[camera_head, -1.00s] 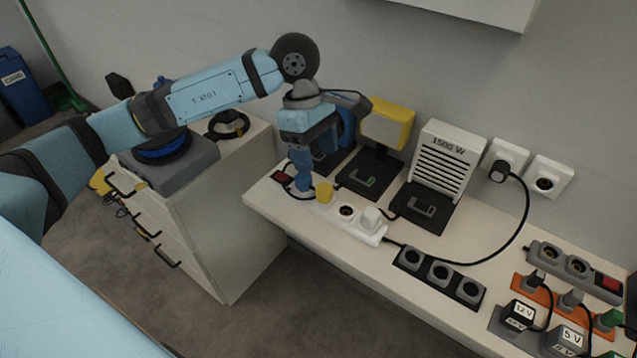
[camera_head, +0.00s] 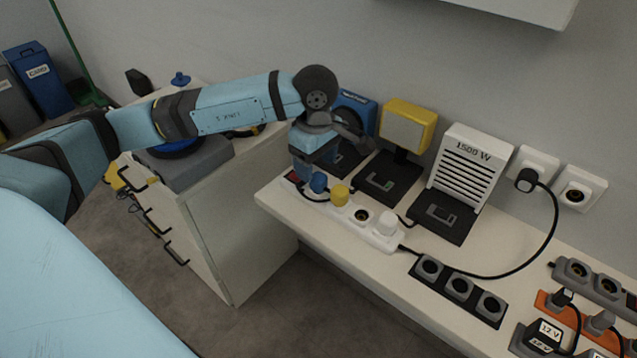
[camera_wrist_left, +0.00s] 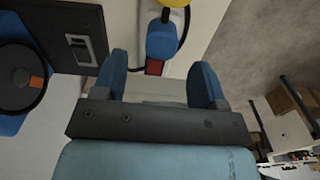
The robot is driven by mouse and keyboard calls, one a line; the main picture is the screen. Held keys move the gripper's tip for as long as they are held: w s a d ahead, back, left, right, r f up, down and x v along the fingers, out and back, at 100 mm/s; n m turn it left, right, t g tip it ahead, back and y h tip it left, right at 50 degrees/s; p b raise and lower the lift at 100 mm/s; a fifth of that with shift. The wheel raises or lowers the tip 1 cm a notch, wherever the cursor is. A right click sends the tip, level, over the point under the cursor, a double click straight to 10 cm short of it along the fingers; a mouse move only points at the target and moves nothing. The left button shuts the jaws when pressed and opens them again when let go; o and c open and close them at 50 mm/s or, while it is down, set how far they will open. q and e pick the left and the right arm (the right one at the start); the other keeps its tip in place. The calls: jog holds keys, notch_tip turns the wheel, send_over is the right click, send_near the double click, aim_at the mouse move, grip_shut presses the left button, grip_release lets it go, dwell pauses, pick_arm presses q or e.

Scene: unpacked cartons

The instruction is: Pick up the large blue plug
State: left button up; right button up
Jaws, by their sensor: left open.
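The large blue plug (camera_head: 318,182) sits in the white power strip (camera_head: 376,236), at its left end beside the yellow plug (camera_head: 340,195). In the left wrist view the blue plug (camera_wrist_left: 162,42) is beyond the fingertips, roughly centred between them, with the yellow plug (camera_wrist_left: 174,3) at the top edge. My left gripper (camera_head: 305,178) is close beside the blue plug, pointing down. In the wrist view its two blue fingers (camera_wrist_left: 160,72) are apart with nothing held between them. My right gripper is not in view.
Behind the strip stand a blue device (camera_head: 355,112), a yellow lamp (camera_head: 407,128) and a white 1500 W heater (camera_head: 470,165). A black cable runs to the wall socket (camera_head: 534,168). A black socket strip (camera_head: 459,287) lies on the shelf; a drawer cabinet (camera_head: 245,215) is left.

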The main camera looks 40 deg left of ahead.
aim_at(317, 175)
pick_arm(q)
notch_tip(317, 175, down, 4)
jog(key=shift+d+f, duration=0.1)
jog(key=shift+f, duration=0.1)
jog(key=c, duration=1.2)
jog(key=shift+r, duration=0.1)
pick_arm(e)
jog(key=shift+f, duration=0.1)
pick_arm(q)
jog(key=shift+r+p, duration=0.95)
jog(key=shift+r, duration=9.05)
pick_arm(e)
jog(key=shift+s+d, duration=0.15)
